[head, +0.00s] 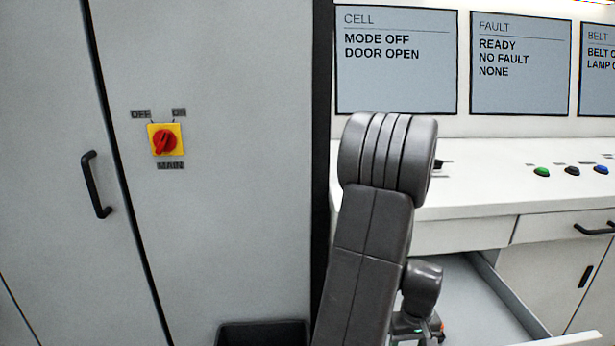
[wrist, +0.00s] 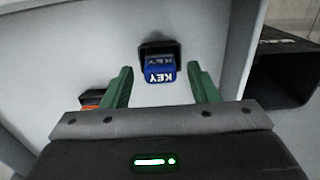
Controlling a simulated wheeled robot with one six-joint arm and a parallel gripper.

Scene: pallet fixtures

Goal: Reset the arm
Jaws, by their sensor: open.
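My arm (head: 372,230) rises in front of the console in the head view, bent over at a grey joint, its lower end reaching down to the open drawer. My gripper (wrist: 161,70) shows in the wrist view with two green fingers spread apart and nothing held. A blue block marked KEY (wrist: 161,73), with a dark part behind it, appears between the fingertips with a gap on each side. I cannot tell how far below the fingers it is. In the head view the gripper (head: 416,328) is only partly visible at the bottom edge.
The open drawer (head: 515,322) juts out below the console. An orange and black item (wrist: 92,99) lies left of the fingers. A dark bin (wrist: 280,75) is at right. A cabinet with a red MAIN switch (head: 164,141) stands left. Screens read MODE OFF, DOOR OPEN (head: 396,85).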

